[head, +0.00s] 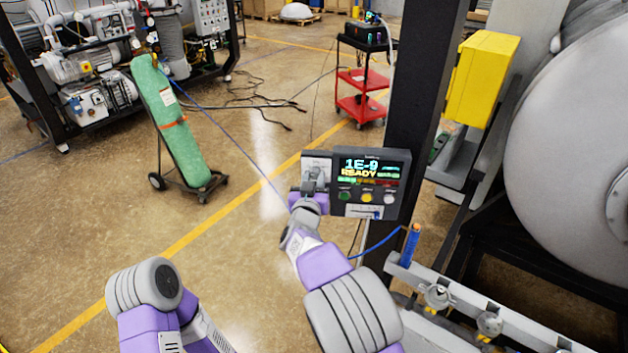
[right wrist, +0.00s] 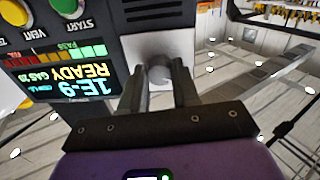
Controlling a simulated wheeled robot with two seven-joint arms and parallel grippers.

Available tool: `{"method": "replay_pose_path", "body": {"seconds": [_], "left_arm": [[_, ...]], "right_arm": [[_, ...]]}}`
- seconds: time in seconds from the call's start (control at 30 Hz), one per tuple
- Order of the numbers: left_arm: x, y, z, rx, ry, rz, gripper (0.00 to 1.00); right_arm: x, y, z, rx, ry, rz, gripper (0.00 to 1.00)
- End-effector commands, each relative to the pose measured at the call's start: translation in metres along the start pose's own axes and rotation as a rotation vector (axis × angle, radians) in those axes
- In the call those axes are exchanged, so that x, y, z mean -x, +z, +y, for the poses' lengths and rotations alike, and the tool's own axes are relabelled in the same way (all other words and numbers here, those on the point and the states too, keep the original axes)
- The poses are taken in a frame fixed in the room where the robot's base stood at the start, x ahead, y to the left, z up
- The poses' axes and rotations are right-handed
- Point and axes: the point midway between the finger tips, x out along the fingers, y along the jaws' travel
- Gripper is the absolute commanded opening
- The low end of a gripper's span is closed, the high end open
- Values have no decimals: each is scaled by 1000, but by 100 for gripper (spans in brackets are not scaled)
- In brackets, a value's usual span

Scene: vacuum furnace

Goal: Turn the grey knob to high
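The grey knob (right wrist: 158,73) sits on a light square plate at the side of the control box in the right wrist view. My right gripper (right wrist: 159,80) has one finger on each side of it, and both fingers appear to touch it. In the head view my right gripper (head: 315,180) is at the light plate (head: 316,160) on the left of the control box (head: 370,183) and hides the knob. The box's screen reads "1E-9" and "READY". The knob's setting cannot be read. My left gripper is out of view.
The box is beside a dark post (head: 420,100). Green, yellow and white buttons sit under the screen. A yellow box (head: 482,78) and a large steel vessel (head: 570,150) stand at the right. A green cylinder on a cart (head: 175,125) stands left, with open floor between.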

Motion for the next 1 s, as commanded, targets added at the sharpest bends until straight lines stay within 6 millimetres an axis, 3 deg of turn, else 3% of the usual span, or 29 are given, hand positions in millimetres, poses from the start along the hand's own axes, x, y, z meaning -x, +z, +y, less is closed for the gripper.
{"method": "replay_pose_path", "body": {"seconds": [0.1, 0.47, 1.0], "left_arm": [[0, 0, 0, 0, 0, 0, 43], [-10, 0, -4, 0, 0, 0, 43], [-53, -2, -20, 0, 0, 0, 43]], "right_arm": [[0, 0, 0, -1, 0, 0, 0], [0, 2, 1, -81, 2, -3, 0], [0, 2, 0, -542, 0, -22, 0]]}}
